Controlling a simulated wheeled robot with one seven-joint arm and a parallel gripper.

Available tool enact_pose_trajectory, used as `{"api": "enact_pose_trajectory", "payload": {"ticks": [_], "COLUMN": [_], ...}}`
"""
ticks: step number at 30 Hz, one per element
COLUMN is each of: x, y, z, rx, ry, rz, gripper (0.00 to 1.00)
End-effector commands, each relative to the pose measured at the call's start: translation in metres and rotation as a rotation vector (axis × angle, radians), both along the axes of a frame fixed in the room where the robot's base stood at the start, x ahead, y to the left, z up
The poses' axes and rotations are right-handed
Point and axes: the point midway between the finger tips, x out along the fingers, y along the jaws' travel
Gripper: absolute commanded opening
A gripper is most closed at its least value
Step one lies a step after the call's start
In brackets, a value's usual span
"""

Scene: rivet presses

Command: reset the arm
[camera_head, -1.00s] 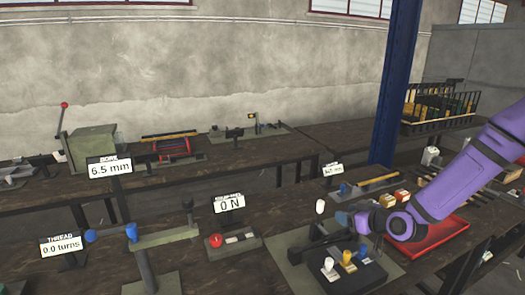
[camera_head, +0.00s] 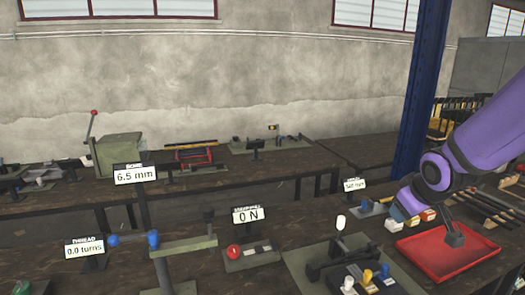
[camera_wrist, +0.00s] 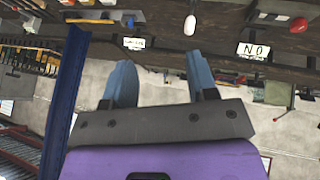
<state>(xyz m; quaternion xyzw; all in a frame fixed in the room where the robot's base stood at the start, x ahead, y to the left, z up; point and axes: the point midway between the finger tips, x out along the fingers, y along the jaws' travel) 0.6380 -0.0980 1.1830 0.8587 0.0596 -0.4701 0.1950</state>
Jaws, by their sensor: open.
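My purple arm comes in from the right side of the head view. My gripper (camera_head: 398,213), with blue fingers, is above the bench beside the red tray, partly hidden behind my own wrist. In the wrist view my gripper (camera_wrist: 162,80) shows two blue fingers spread apart with nothing between them. That view is upside down, with the bench along its top and the wall below.
A red tray (camera_head: 425,262) lies below my arm. A press with a white knob (camera_head: 341,222) stands left of it. A blue column (camera_head: 421,90) rises behind. Signs reading "6.5 mm" (camera_head: 135,174) and "0 N" (camera_head: 248,215) stand further left.

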Motion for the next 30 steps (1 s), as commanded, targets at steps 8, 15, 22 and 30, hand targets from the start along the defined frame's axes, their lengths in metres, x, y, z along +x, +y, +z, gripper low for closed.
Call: {"api": "enact_pose_trajectory", "payload": {"ticks": [8,15,22,30], "x": [-0.059,-0.121,-0.179,-0.208], "y": [0.008,0.018,0.026,0.029], "z": [0.062,0.103,0.126,0.134], "rx": [0.015,0.098,0.209,0.273], "ry": [0.020,0.042,0.078,0.105], "rz": [-0.139,-0.239,-0.293,-0.310], "gripper": [0.53,0.53,0.53,0.53]}}
